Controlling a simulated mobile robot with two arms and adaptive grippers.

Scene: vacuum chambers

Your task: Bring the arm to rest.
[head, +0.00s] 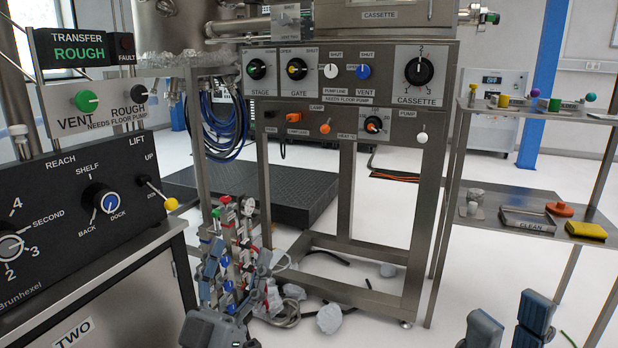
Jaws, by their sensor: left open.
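My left gripper (238,268) is low in the picture, left of centre. Its blue-grey fingers stand apart, with no object seen held between them. It is in front of a stand of small valves or fittings with red, green and white parts (243,232), partly hiding it; I cannot tell whether they touch. My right gripper (510,312) is at the bottom right, cut off by the picture edge. Two blue-grey parts of it show over the floor, but the view does not settle how its jaws stand.
The black knob panel (75,215) is at the left. The cassette and gate panel (350,95) stands on a steel frame in the middle. A two-level shelf (490,195) at the right holds a tray marked CLEAN (527,220) and a yellow block (586,230). Crumpled pieces lie on the floor.

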